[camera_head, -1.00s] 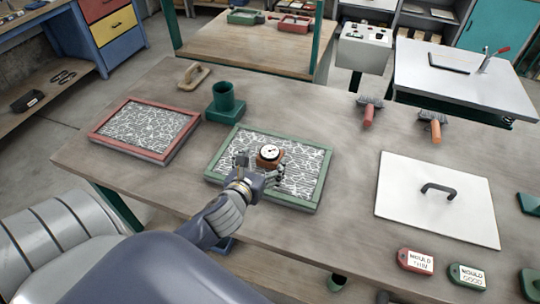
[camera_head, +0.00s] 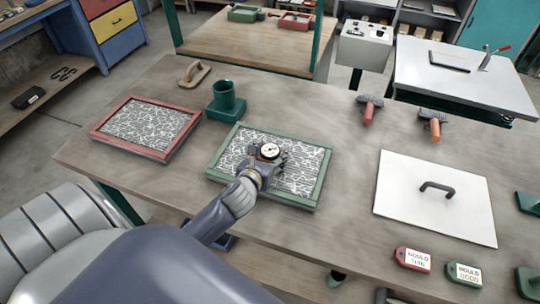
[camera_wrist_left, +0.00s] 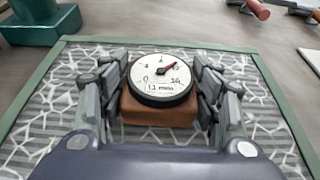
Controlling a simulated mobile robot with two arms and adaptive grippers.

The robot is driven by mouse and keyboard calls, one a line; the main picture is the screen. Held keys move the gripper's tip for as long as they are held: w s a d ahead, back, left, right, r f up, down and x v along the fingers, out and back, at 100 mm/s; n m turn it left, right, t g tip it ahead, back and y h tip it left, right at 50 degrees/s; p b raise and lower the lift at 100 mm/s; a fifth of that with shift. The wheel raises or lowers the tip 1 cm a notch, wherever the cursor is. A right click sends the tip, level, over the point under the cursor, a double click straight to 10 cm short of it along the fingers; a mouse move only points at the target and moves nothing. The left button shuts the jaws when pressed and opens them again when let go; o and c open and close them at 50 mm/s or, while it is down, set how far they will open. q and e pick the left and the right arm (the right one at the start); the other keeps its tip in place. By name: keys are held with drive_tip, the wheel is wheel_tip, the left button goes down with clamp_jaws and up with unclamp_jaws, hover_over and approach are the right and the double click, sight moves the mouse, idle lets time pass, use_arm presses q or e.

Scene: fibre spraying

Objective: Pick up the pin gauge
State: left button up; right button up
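The pin gauge has a round white dial with a red needle and a brown block-shaped body; it shows in the head view (camera_head: 269,151) and large in the left wrist view (camera_wrist_left: 161,80). It sits upright over the white-veined panel in the green frame (camera_head: 222,183). My left gripper (camera_head: 268,158) is at the gauge, with a finger on either side of its body, as the left wrist view (camera_wrist_left: 161,98) shows. The gaps are very small, and I cannot tell whether the fingers touch it. My right gripper is not in view.
A green cup-shaped holder (camera_head: 225,101) stands just behind the green frame. A red-framed panel (camera_head: 112,145) lies to the left. A white plate with a black handle (camera_head: 437,188) and two tags, red (camera_head: 413,260) and green (camera_head: 465,274), lie to the right.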

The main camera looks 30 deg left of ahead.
sight(269, 151)
use_arm(q)
drive_tip(key=c, duration=0.4)
drive_tip(key=shift+c, duration=0.8)
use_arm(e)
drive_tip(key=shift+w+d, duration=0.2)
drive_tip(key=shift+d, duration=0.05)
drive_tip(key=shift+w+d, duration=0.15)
use_arm(q)
drive_tip(key=shift+w+r, duration=0.1)
drive_tip(key=shift+r, duration=0.75)
drive_tip(key=shift+s+r+b, duration=0.15)
drive_tip(key=shift+s+r, duration=0.05)
drive_tip(key=shift+r, duration=0.3)
drive_tip(key=shift+s+r+b, duration=0.15)
drive_tip(key=shift+r, duration=0.3)
drive_tip(key=s+a+r+b, duration=0.1)
drive_tip(key=s+a+b, duration=0.1)
drive_tip(key=s, duration=1.3)
drive_tip(key=shift+a+r+b, duration=0.2)
drive_tip(key=shift+r+b, duration=0.05)
drive_tip(key=shift+b, duration=0.45)
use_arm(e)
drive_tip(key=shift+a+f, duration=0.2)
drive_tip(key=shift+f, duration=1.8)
